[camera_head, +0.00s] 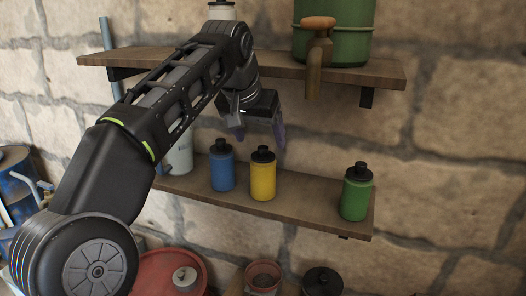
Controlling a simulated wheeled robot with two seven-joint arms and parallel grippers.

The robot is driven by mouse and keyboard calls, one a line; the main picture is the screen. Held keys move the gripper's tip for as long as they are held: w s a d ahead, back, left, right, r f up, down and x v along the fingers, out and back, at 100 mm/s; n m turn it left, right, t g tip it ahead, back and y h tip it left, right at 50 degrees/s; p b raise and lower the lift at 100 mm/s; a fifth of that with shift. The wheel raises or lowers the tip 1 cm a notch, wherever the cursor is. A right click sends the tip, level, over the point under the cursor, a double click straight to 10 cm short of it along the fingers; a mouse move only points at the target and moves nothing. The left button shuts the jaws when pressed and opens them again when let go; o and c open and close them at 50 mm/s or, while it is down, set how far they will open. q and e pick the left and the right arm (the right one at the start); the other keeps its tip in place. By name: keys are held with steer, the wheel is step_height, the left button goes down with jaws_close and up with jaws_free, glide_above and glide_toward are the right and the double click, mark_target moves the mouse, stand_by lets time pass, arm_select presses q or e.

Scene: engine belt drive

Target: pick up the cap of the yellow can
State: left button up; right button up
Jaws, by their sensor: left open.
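The yellow can (263,181) stands upright on the lower wooden shelf, between a blue can and a green can. Its black cap (263,154) sits on top of it. My left gripper (259,136) is above the shelf, near the cap and a little higher, with its fingers pointing down. It is open, and nothing shows between its fingers. Whether a finger touches the cap cannot be told from this view. My right gripper is not in view.
The blue can (222,171) stands close on the left, and the green can (356,195) is farther right on the lower shelf (310,198). A white container (180,158) is partly behind my arm.

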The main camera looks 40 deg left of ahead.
mark_target(263, 146)
arm_select(q)
steer(key=shift+x, duration=2.55)
steer(key=c, duration=1.4)
steer(key=shift+r, duration=0.15)
